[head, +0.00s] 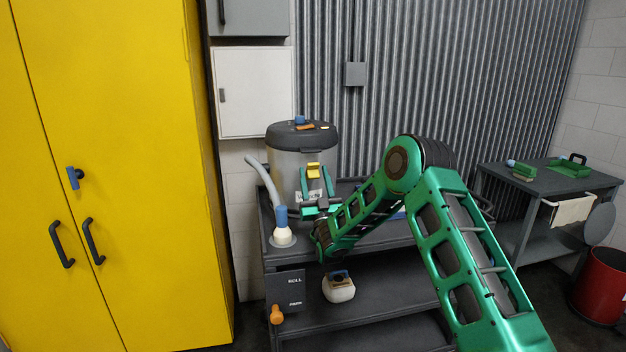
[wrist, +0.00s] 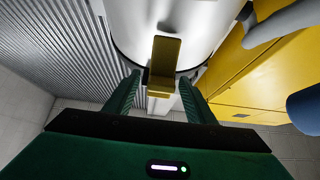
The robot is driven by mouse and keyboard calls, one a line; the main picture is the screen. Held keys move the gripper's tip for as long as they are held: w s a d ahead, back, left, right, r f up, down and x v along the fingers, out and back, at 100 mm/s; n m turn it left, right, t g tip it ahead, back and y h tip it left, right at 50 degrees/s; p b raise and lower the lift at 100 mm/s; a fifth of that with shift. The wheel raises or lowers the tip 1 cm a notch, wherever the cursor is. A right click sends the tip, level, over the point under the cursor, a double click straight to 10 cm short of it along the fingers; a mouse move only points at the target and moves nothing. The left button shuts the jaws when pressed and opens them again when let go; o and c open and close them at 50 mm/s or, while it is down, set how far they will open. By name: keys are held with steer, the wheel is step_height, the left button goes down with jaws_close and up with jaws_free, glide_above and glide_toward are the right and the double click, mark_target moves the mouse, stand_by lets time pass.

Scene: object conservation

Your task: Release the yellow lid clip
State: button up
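The yellow lid clip (head: 314,171) sits on the front of a grey canister (head: 286,174) under its dark lid (head: 300,137). In the wrist view the clip (wrist: 163,66) shows near the middle, between and beyond my fingers. My gripper (head: 317,180) is open in front of the canister, with one green finger on each side of the clip. In the wrist view the gripper (wrist: 160,92) has a clear gap between each finger and the clip. Whether the clip is latched cannot be told.
The canister stands on a dark cart (head: 380,240). A grey hose (head: 262,178) and a white bottle with a blue top (head: 282,236) stand close on its left. A tall yellow cabinet (head: 130,180) is at the left. A side table (head: 550,180) is at the right.

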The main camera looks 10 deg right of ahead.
steer(key=shift+r, duration=0.1)
steer(key=r, duration=0.4)
steer(key=shift+s+a+r, duration=0.1)
steer(key=shift+a+r, duration=0.05)
steer(key=shift+a, duration=0.05)
steer(key=s+a+r, duration=0.6)
steer(key=a, duration=0.3)
steer(key=shift+s+r, duration=0.15)
steer(key=shift+r, duration=0.05)
steer(key=shift+a, duration=0.1)
